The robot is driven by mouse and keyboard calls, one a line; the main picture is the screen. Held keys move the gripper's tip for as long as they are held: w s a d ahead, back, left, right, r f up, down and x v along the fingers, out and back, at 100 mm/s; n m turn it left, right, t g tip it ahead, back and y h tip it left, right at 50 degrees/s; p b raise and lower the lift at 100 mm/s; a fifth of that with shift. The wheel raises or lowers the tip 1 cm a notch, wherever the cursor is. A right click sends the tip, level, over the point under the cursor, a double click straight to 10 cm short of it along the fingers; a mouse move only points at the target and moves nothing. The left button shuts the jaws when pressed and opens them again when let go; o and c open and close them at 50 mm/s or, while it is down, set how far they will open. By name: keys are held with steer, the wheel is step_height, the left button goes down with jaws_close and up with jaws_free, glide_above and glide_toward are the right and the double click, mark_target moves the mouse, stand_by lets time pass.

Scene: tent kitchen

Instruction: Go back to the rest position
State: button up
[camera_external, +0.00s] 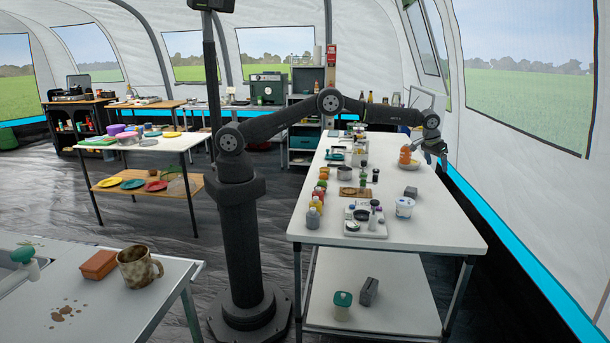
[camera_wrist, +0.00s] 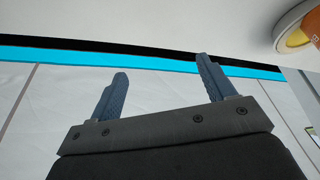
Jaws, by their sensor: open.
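My gripper (camera_external: 436,152) hangs over the right side of the long white table (camera_external: 440,228) in the external view, at the end of my outstretched arm. In the wrist view my gripper (camera_wrist: 162,88) shows two blue-grey fingers standing well apart, with nothing between them.
The table carries several jars (camera_external: 314,210), a wooden board (camera_external: 355,192), a white tub (camera_external: 404,207) and a grey block (camera_external: 411,192). The tent wall (camera_external: 500,165) runs close along the right. A second table (camera_external: 150,145) with plates stands at left. A mug (camera_external: 138,267) is in the foreground.

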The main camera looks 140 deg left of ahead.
steer(key=shift+s+a+f, duration=0.3)
steer(key=shift+a+f, duration=0.1)
steer(key=shift+a, duration=0.2)
